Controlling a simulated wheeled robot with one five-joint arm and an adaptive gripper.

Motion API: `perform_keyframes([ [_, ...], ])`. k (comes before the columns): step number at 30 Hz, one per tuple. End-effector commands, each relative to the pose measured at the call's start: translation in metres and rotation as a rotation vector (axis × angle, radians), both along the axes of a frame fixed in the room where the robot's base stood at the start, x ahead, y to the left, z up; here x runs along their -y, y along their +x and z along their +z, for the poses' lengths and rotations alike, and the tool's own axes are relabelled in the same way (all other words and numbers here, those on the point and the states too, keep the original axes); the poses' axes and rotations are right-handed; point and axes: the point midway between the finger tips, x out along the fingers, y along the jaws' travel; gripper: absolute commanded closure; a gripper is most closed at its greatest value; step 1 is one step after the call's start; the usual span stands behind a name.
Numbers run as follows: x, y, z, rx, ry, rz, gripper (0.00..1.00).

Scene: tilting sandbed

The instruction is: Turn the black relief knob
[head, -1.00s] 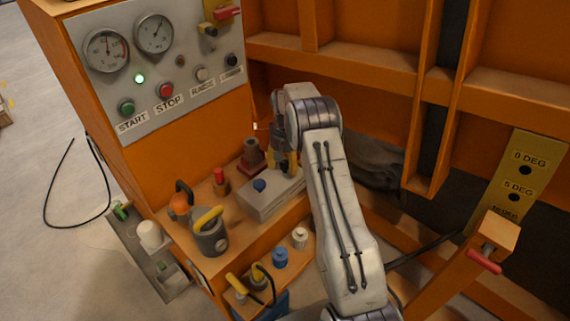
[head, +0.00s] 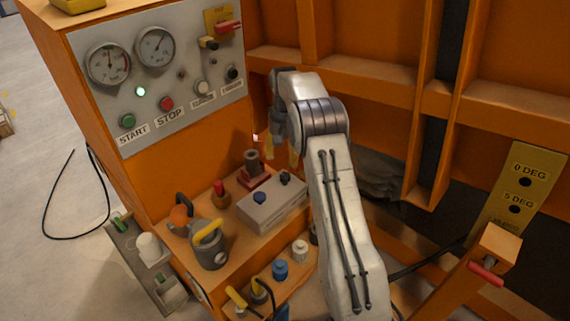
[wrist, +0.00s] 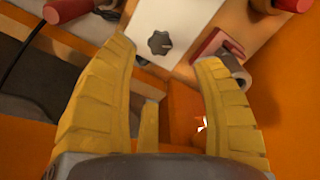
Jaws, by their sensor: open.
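The black relief knob (head: 285,177) stands on the grey valve block (head: 270,215), to the right of a blue knob (head: 259,197). In the wrist view the black knob (wrist: 159,43) is lobed with a light mark on its top, on the pale block (wrist: 178,20). My gripper (head: 282,152) is above and behind the knob in the head view, clear of it. In the wrist view its yellow fingers (wrist: 163,58) are spread and empty, with the knob ahead between their tips.
A dark cylinder on a red base (head: 253,166) stands close beside the block. The control panel (head: 160,75) rises behind; orange frame beams stand to the right.

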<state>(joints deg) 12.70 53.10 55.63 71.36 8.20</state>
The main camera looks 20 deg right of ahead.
Motion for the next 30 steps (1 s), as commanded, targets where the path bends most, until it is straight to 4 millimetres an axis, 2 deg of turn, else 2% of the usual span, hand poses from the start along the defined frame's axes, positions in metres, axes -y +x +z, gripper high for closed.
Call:
perform_keyframes([
  [3,0.0,0.001,0.013,0.002,-0.001,0.0,0.39],
  [9,0.0,0.0,0.022,0.0,0.0,0.0,0.39],
  [27,0.0,0.0,0.024,0.0,0.0,0.009,0.39],
  [30,0.002,0.009,0.024,0.038,-0.009,0.034,0.39],
])
